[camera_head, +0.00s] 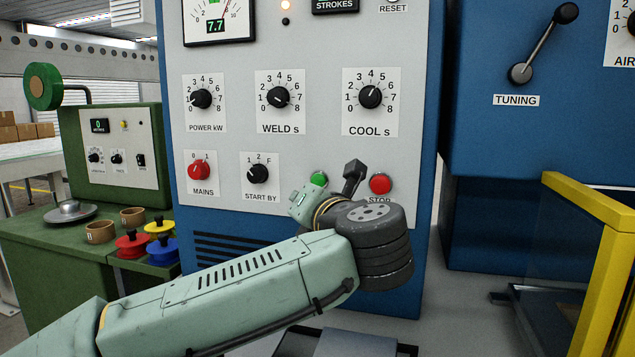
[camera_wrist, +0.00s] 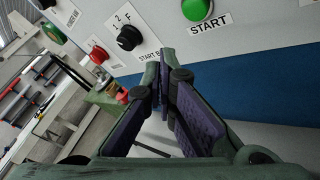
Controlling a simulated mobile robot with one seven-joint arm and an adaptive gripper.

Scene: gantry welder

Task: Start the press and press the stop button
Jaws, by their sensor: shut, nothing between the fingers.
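The green start button (camera_head: 319,178) sits low on the grey control panel, partly covered by my wrist. It also shows at the top of the wrist view (camera_wrist: 197,8), above its START label. The red stop button (camera_head: 380,184) is to its right, its STOP label partly covered by my arm; it is outside the wrist view. My gripper (camera_wrist: 160,72) is shut and empty, its tips together below and left of the start button in that view. The tips look apart from the button; whether they touch the panel I cannot tell. In the head view my wrist hides much of the gripper.
The red mains knob (camera_head: 199,170) and start-by knob (camera_head: 258,173) are left of the buttons. Three dials sit above. A green bench unit (camera_head: 115,150) with coloured spools stands left. A yellow frame (camera_head: 605,270) stands right.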

